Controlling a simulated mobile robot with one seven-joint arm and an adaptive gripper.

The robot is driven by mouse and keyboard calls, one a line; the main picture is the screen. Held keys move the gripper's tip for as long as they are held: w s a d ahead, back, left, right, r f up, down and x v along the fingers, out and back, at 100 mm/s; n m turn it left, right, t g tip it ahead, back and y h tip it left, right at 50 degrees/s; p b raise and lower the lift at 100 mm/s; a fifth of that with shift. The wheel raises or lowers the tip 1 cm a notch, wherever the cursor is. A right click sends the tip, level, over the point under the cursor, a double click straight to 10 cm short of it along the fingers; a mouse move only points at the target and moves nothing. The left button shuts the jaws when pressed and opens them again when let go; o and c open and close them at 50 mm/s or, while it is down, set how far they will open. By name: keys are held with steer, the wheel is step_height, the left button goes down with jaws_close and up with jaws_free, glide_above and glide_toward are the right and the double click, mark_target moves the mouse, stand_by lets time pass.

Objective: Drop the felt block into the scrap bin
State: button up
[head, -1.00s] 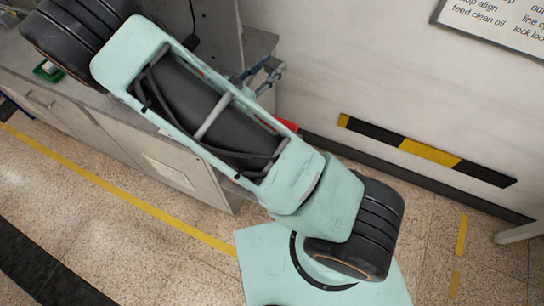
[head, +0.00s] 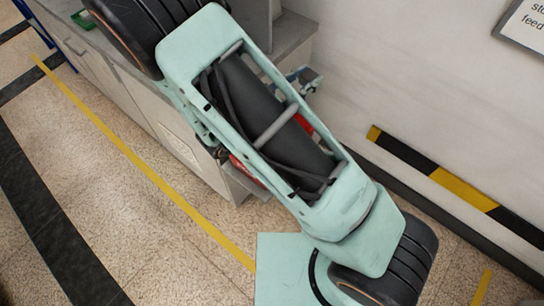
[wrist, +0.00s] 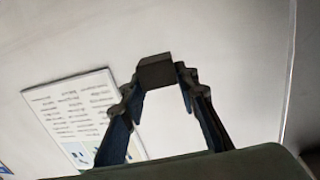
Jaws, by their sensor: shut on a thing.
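My gripper (wrist: 155,80) shows in the wrist view, its two dark fingers shut on the felt block (wrist: 155,69), a small dark grey block at the fingertips. The block is held up in the air, with a pale wall behind it. I cannot make out the scrap bin in either view; red parts (head: 303,124) of something show behind my arm, mostly hidden.
A grey bench with cabinets (head: 150,97) stands along the wall at the upper left, with a small green item (head: 83,18) on it. A black and yellow strip (head: 464,190) runs along the wall. Speckled floor with a yellow line (head: 150,172) is open at the left. A printed sign (wrist: 72,112) hangs on the wall.

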steer(key=s+a+f+t+y+b, duration=0.1)
steer(key=a+f+b, duration=0.3)
steer(key=f+b, duration=0.4)
steer(key=s+a+f+n+b, duration=0.1)
steer(key=s+a+f+b, duration=0.2)
steer(key=f+b, duration=0.5)
steer(key=shift+a+f+n+t+y+b, duration=0.15)
steer(key=shift+a+n+t+y+b, duration=0.2)
steer(key=shift+b, duration=0.4)
steer(key=o, duration=0.9)
steer(key=v, duration=1.2)
